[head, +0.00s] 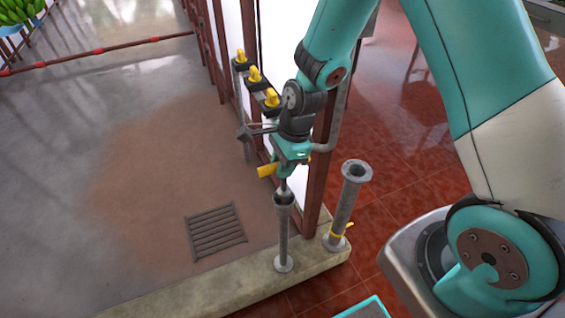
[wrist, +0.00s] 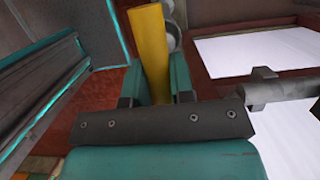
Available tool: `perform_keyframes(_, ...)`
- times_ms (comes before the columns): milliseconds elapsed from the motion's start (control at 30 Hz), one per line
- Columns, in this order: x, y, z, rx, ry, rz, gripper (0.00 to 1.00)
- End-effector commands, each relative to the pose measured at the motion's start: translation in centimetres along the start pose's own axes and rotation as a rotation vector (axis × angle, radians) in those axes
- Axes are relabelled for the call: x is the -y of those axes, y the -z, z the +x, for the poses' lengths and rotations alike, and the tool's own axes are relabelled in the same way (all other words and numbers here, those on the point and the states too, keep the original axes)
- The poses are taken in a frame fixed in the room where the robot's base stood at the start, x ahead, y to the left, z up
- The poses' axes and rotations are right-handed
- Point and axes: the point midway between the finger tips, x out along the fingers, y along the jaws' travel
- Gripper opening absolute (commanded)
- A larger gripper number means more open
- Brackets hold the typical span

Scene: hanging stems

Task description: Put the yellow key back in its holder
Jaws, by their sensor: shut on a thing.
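My gripper (head: 290,155) is shut on the yellow key. The key's yellow bar handle (head: 266,170) sticks out to the left of the jaws, and it also shows as a yellow bar between the fingers in the wrist view (wrist: 149,50). Its grey shaft (head: 284,185) hangs down, roughly upright. The shaft's lower end is at the wide mouth of a grey upright tube holder (head: 283,232); I cannot tell whether it is just above or inside. A second grey tube holder (head: 346,200), with a yellow band near its foot, stands to the right. The wrist view does not clearly show the tube mouth.
Both tubes stand on a pale stone kerb (head: 220,296). A red-brown post (head: 318,190) rises close behind them. Several yellow-topped valves, one of them here (head: 254,75), line the wall behind my gripper. A floor grate (head: 216,231) lies left; the floor there is clear.

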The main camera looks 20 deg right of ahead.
Motion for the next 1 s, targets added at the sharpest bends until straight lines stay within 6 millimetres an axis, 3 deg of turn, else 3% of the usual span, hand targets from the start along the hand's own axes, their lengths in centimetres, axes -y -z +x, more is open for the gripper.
perform_keyframes(1000, 0.0, 0.3, 1.4, 0.0, -0.001, 0.0, 0.0)
